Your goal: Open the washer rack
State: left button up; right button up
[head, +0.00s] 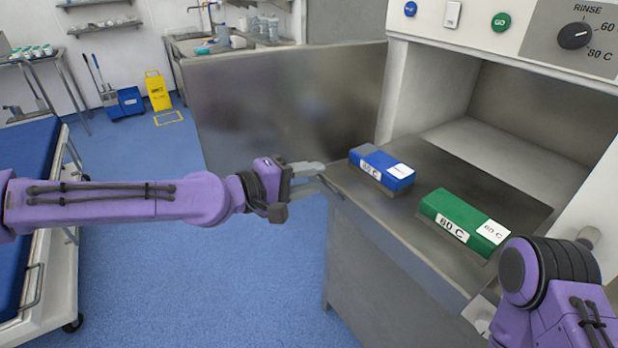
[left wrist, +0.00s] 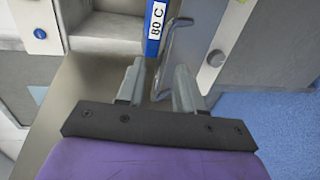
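The washer's flat steel surface (head: 395,207) juts out in front of its open chamber (head: 480,140). I cannot tell which part of it is the rack. My left gripper (head: 318,178) is at the left edge of this surface, with its fingers apart. In the left wrist view a bent metal bar, like a handle (left wrist: 166,50), shows in the gap between the fingers (left wrist: 160,88). I cannot tell whether they touch it. My right arm is at the lower right of the head view, and its fingers are not visible.
A blue box (head: 383,168) and a green box (head: 465,220) with temperature labels lie on the steel surface. The blue box also shows in the left wrist view (left wrist: 152,48). A dial (head: 574,36) and buttons are above the chamber. Blue floor lies open at the left.

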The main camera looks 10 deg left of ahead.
pick_arm(q)
jog(key=p+v, duration=0.6)
jog(key=v, duration=0.4)
jog(key=shift+s+a, duration=0.15)
jog(key=shift+s, duration=0.1)
jog(key=shift+w, duration=0.1)
